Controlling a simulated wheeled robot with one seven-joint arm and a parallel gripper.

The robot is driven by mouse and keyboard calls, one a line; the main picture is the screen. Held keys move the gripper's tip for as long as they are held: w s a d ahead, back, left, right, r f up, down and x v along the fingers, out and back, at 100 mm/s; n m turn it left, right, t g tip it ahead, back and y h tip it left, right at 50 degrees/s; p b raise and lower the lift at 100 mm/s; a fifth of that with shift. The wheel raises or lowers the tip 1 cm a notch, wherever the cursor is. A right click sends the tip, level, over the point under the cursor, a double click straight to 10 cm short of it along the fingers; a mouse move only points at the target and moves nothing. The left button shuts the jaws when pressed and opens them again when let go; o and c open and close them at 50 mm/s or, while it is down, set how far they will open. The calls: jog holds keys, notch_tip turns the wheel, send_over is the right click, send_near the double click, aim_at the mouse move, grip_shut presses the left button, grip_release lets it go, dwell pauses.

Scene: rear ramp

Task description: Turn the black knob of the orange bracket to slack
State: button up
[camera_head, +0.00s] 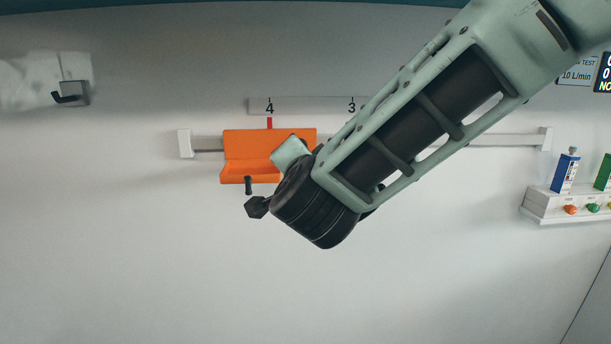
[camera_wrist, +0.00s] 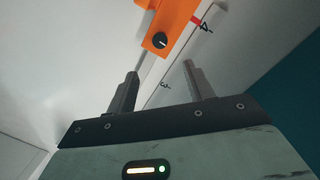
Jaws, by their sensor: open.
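The orange bracket (camera_head: 265,145) sits on a grey wall rail, its red pointer at the mark 4. It also shows in the wrist view (camera_wrist: 172,14). The black knob (camera_wrist: 159,40) is a small round dial with a white line on the bracket's near end. I cannot pick it out in the head view, where my arm covers the bracket's right end. My gripper (camera_wrist: 161,68) is open and empty, its two fingers apart. The knob lies beyond the fingertips, between them in the picture, with no visible contact.
The rail (camera_head: 500,140) runs behind my arm. A numbered scale strip (camera_head: 300,105) is above it. A dark peg (camera_head: 248,185) hangs below the bracket. The wall below is clear.

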jog(key=s, duration=0.3)
jog(key=shift+s+r, duration=0.2)
jog(key=shift+s, duration=0.05)
jog(key=s+a+f+n+g+y, duration=0.4)
jog(key=s+f+n+g+y, duration=0.4)
jog(key=s+n, duration=0.3)
jog(key=s+d+f+n+g+h, duration=0.3)
jog(key=s+d+f+g, duration=0.1)
jog(key=s+d, duration=0.3)
jog(key=s+d+f+n+g+h, duration=0.3)
jog(key=s+d+f+g+h, duration=0.1)
jog(key=s+d, duration=0.4)
jog(key=shift+s+f+g, duration=0.3)
jog(key=shift+s+f, duration=0.35)
jog(key=shift+f, duration=0.05)
